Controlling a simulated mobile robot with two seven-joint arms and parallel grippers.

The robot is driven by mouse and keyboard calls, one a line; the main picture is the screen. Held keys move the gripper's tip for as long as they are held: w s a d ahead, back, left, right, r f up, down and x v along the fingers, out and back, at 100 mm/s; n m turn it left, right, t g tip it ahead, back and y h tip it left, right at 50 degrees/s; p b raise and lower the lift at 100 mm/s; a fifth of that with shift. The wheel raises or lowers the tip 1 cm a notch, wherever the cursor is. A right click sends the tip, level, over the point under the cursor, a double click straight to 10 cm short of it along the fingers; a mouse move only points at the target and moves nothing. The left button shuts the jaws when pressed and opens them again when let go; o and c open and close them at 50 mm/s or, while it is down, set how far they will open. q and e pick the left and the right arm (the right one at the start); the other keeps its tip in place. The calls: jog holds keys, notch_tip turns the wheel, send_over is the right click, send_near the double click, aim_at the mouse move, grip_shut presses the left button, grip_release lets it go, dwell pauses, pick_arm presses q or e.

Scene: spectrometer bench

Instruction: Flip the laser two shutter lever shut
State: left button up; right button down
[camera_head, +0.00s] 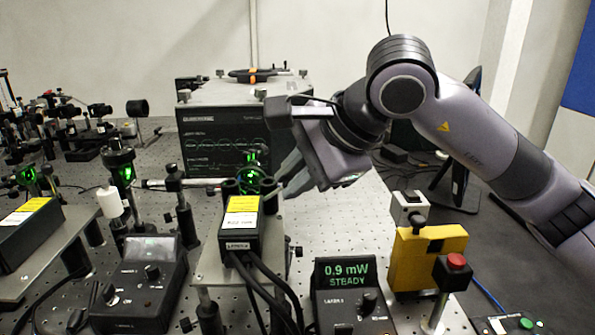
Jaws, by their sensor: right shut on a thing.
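A black laser head (240,232) with yellow and white labels sits on a raised plate in the middle of the bench. Green light shows at the dark round mount (253,181) at its far end. My right gripper (284,180) reaches in from the right, its fingers just right of this mount. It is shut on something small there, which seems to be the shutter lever. The lever itself is hidden by the fingers, so its position cannot be told. A control box (346,300) in front reads "0.9 mW STEADY". My left gripper is not in view.
A yellow block (428,258) and a red-topped button post (453,272) stand at the right. Another control box (140,285), another laser head (28,232) and optic posts crowd the left. A large instrument (222,142) stands behind. Black cables hang in front.

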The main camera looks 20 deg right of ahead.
jog(key=shift+w+a+r+h+p, duration=0.1)
jog(key=shift+a+r+h+p, duration=0.25)
jog(key=shift+r+h+p, duration=0.45)
jog(key=h+p, duration=0.1)
jog(key=a+n+g+h+p, duration=0.1)
jog(key=shift+w+a+r+p, duration=0.1)
jog(key=shift+w+r+p, duration=0.05)
jog(key=shift+r+p, duration=0.15)
jog(key=shift+w+a+g+h+p, duration=0.1)
jog(key=shift+a+g+h+p, duration=0.2)
jog(key=shift+h+p, duration=0.2)
jog(key=h+p, duration=0.1)
jog(key=a+h+p, duration=0.1)
jog(key=a+n+g+h+p, duration=0.1)
jog(key=shift+w+r+h, duration=0.25)
jog(key=shift+w+h, duration=0.05)
jog(key=shift+w+a+f+n+h+p, duration=0.15)
jog(key=shift+a+n+h+p, duration=0.25)
jog(key=shift+h+p, duration=0.45)
jog(key=shift+f, duration=0.1)
jog(key=shift+a, duration=0.1)
jog(key=c, duration=1.1)
grip_release()
